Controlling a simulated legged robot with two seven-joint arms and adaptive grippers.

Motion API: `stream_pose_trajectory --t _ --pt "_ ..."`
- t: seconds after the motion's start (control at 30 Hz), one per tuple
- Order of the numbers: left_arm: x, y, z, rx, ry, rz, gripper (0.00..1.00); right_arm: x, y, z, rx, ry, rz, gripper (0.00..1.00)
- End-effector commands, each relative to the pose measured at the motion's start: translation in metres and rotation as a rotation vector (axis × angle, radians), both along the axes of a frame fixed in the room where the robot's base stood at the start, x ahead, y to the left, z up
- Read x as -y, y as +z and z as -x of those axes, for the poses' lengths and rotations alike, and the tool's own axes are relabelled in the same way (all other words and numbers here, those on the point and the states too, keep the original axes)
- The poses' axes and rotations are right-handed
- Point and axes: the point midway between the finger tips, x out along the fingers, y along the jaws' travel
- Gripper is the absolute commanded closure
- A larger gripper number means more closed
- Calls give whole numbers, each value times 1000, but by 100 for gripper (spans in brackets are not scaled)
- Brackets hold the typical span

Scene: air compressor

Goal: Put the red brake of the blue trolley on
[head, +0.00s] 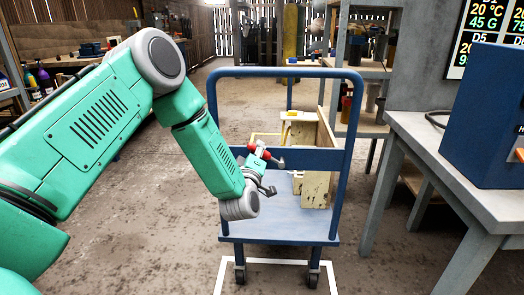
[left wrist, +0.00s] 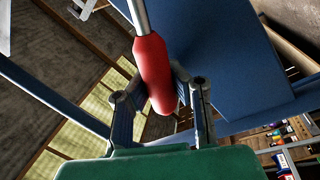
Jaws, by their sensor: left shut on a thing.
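The blue trolley (head: 282,220) stands in front of me, with an upright blue frame and a flat deck on small castors. The red brake handle (head: 262,152), on a grey metal rod, is in front of the trolley's crossbar. In the left wrist view the red brake handle (left wrist: 154,70) lies between the two grey fingers. My left gripper (head: 263,170) is shut on this handle. Its fingers partly cover the handle's lower end. The base of the rod cannot be made out. My right gripper is in neither view.
A white outline (head: 219,277) marks the floor around the trolley's front. A grey workbench (head: 440,130) with a blue box (head: 482,120) is close on the right. Open floor lies to the left.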

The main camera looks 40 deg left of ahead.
Motion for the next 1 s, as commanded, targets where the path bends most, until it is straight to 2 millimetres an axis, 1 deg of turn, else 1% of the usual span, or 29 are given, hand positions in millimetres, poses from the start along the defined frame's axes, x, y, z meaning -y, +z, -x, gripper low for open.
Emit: stream_pose_trajectory --t 0.03,0.3,0.67,0.7,0.77,0.8,1.0 --pt "-6 -1 1 14 13 11 100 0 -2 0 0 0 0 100" --pt "-8 -4 2 38 13 53 100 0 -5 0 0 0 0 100" --pt "-9 -6 3 38 14 60 100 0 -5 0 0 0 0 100" --pt "-9 -6 3 38 14 60 86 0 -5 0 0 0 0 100" --pt "-9 -6 3 37 14 59 65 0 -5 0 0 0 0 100" --pt "-9 -6 3 36 13 59 59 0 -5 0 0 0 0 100" --pt "-6 -6 2 34 8 58 59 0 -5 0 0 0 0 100"
